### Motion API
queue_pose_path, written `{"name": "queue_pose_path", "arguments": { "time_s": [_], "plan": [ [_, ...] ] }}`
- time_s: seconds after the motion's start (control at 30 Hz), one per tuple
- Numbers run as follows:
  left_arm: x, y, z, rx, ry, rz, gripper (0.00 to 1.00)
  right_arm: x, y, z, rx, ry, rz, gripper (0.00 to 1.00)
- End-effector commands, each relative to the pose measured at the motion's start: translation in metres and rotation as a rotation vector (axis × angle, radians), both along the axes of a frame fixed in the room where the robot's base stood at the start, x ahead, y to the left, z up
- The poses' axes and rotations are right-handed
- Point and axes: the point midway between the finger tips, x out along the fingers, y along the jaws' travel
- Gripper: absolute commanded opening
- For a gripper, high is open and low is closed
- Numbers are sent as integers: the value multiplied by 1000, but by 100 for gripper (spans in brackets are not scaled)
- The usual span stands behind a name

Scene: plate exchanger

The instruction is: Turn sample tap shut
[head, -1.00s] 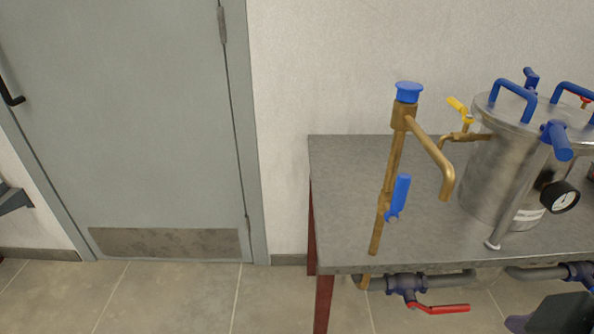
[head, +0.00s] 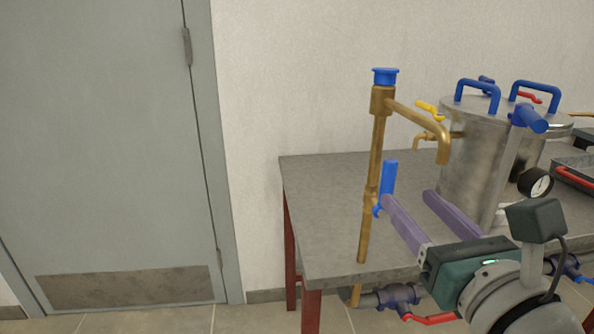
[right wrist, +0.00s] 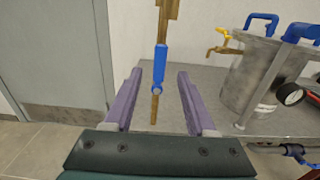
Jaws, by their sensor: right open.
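A brass standpipe (head: 375,150) with a blue cap rises at the table's front left corner. A tap on it has a blue lever (head: 389,178) that points up, nearly in line with the pipe. A brass tap with a yellow lever (head: 428,108) sits on the steel vessel behind; no label shows which is the sample tap. My right gripper (head: 408,197) is open and empty, its purple fingers pointing at the blue lever. In the right wrist view the blue lever (right wrist: 160,62) appears between the fingertips; I cannot tell whether it is in reach. My left gripper is out of view.
The steel vessel (head: 475,165) with blue handles and a gauge (head: 535,184) stands to the right on the grey table (head: 325,215). A red-handled valve (head: 430,319) is on piping below the table edge. The table's left part is clear.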

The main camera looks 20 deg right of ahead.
Motion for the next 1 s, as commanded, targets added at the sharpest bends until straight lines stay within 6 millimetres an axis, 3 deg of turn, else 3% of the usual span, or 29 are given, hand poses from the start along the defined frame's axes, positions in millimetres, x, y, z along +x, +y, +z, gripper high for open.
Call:
{"name": "queue_pose_path", "arguments": {
  "time_s": [0.2,0.4,0.8,1.0],
  "plan": [
    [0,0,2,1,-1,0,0,42,-10,1,2,-4,-2,56],
    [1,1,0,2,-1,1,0,68,-17,0,5,-2,-3,56],
    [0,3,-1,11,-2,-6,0,77,-19,1,7,-2,-3,56],
    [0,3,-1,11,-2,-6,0,77,-19,1,7,-2,-3,35]
  ]
}}
